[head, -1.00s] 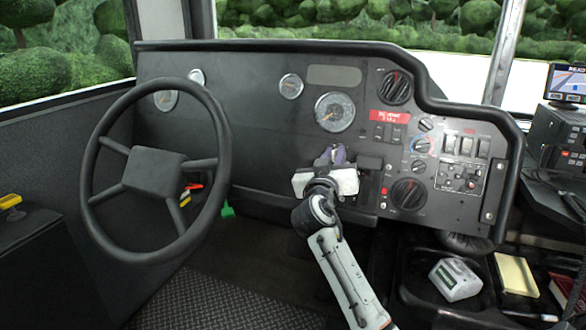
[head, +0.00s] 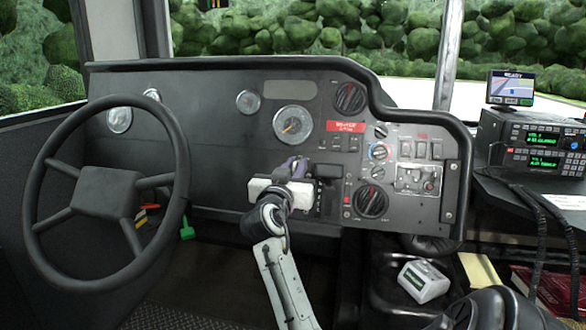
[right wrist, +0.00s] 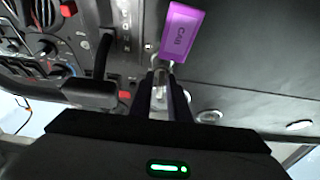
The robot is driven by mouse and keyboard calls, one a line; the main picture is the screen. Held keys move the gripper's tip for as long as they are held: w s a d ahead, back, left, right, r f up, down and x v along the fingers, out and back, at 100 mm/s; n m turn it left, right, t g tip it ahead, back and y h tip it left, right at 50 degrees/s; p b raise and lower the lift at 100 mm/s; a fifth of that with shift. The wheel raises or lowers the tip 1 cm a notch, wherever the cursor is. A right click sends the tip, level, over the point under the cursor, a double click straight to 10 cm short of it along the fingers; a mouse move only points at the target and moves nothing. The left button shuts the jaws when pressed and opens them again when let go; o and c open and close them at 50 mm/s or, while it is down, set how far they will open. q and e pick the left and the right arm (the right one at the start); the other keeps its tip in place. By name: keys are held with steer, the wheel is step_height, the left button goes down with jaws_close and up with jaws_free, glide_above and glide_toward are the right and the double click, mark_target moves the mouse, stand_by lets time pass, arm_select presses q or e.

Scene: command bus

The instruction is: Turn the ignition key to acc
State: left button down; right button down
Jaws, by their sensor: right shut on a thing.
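My right gripper (head: 288,172) is at the dashboard, left of a black block on the panel. In the right wrist view the gripper (right wrist: 162,92) has its fingers closed around a small metal key (right wrist: 160,88) at the panel. A purple tag (right wrist: 180,32) marked "CAB" is beside the key in that view. The dashboard (head: 215,165) is black. The fingers hide most of the key and its switch, so its exact turn angle cannot be told. My left gripper is not in view.
The steering wheel (head: 107,193) stands left of my right arm. Dials (head: 371,200) and small switches are right of the gripper. A black lever (right wrist: 102,55) is close to the fingers in the wrist view. A radio (head: 535,145) and a small screen (head: 510,88) stand at the far right.

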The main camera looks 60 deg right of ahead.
steer(key=c, duration=1.9)
jaws_free()
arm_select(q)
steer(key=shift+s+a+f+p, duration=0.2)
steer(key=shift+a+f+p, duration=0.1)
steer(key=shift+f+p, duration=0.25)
arm_select(e)
steer(key=v, duration=1)
steer(key=shift+a, duration=0.2)
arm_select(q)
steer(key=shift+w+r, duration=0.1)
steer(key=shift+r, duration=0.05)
